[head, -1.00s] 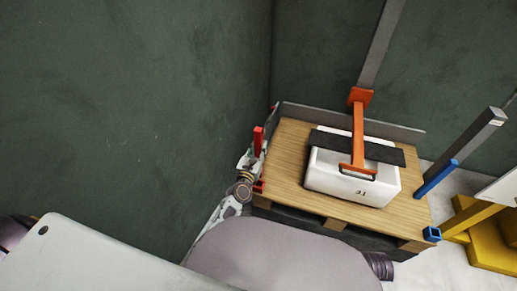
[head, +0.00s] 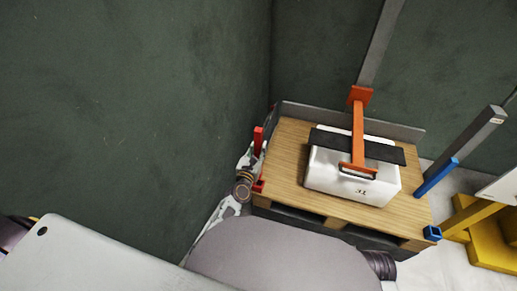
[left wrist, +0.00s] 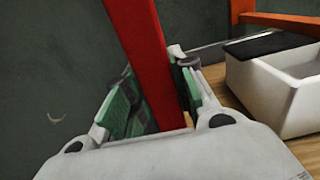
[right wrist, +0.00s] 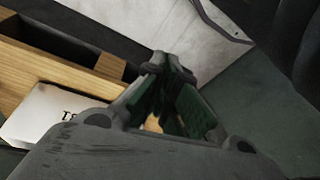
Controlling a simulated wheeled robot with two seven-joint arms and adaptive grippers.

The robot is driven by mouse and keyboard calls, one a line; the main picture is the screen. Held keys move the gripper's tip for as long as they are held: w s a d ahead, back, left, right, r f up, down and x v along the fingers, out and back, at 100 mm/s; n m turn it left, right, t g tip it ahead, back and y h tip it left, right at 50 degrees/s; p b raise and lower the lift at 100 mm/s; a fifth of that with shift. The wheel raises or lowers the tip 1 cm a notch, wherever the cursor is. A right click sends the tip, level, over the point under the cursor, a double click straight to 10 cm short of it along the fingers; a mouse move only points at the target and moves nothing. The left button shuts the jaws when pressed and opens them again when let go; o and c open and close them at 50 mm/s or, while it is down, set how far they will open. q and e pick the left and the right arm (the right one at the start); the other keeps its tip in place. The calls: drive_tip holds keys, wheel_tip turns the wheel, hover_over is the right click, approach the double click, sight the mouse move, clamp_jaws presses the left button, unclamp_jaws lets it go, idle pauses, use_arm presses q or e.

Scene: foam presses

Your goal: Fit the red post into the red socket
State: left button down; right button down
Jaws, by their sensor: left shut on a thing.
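The red post (head: 258,141) stands roughly upright in my left gripper (head: 251,160), at the left edge of the wooden pallet. In the left wrist view the red post (left wrist: 142,55) runs between the pads of my left gripper (left wrist: 157,82), which is shut on it. The red socket (head: 259,186) is a small square piece at the pallet's left front corner, below the post in the head view. My left wrist hides the post's lower part there, so I cannot tell its gap to the socket. My right gripper (right wrist: 166,68) looks empty, with its tips together.
The wooden pallet (head: 288,160) bears a white block (head: 328,184) with a black pad, under an orange press arm (head: 358,135). A blue post (head: 437,178) and a blue socket (head: 432,233) are at the right. A dark wall (head: 150,110) stands close at the left.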

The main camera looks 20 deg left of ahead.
drive_tip(key=a+f+b, duration=0.1)
drive_tip(key=b, duration=0.1)
drive_tip(key=a+f+t+y+b, duration=0.1)
drive_tip(key=b, duration=0.1)
drive_tip(key=shift+w+a+f+t, duration=0.15)
drive_tip(key=shift+f+t, duration=0.1)
drive_tip(key=shift+t, duration=0.05)
idle(1.2)
drive_tip(key=shift+w+r, duration=0.1)
drive_tip(key=shift+w, duration=0.05)
drive_tip(key=shift+w+r+b, duration=0.3)
drive_tip(key=shift+w, duration=0.1)
drive_tip(key=shift+s, duration=0.1)
